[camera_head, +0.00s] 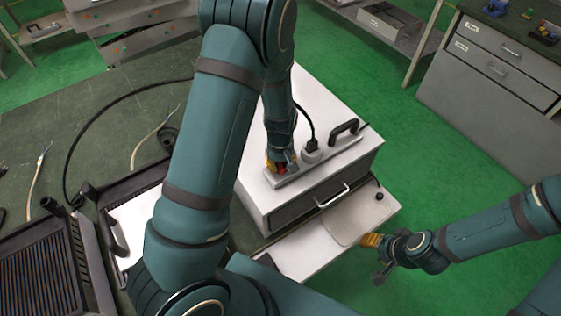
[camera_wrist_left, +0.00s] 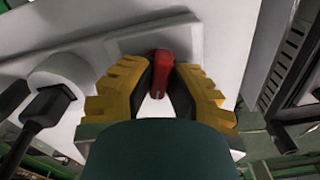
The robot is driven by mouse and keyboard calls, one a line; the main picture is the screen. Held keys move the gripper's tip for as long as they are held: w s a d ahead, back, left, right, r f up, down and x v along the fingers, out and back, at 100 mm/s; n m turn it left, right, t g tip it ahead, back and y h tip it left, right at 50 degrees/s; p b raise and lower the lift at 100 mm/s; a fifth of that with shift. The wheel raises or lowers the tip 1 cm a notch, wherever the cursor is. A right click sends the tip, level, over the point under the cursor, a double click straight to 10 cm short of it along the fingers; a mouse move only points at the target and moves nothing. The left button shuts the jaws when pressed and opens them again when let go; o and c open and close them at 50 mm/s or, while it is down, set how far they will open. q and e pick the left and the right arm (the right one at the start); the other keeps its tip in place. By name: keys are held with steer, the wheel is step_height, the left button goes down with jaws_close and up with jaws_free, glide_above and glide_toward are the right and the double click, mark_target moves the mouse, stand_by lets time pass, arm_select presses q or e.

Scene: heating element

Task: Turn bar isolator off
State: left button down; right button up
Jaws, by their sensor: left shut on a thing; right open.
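The bar isolator is a red switch (camera_wrist_left: 161,78) on a light grey bar (camera_wrist_left: 122,48) on top of a white box (camera_head: 307,98). In the left wrist view the switch stands between the yellow fingers of my left gripper (camera_wrist_left: 160,95), which are shut on it. In the head view my left gripper (camera_head: 280,165) reaches down to the near left end of the bar (camera_head: 318,165), and a bit of red shows there. My right gripper (camera_head: 376,258) is open and empty, out beside the front right of the box, away from the bar.
A black plug (camera_head: 311,146) sits in a round socket on the bar, with its cable rising from it; it also shows in the left wrist view (camera_wrist_left: 45,105). A black handle (camera_head: 343,131) is further along.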

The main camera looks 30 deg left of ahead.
mark_target(280, 164)
arm_select(q)
steer(key=shift+n+p, duration=0.6)
steer(key=shift+n, duration=1.4)
steer(key=c, duration=0.9)
jaws_free()
steer(key=shift+c, duration=0.2)
step_height(280, 164, up, 12)
steer(key=shift+s, duration=0.1)
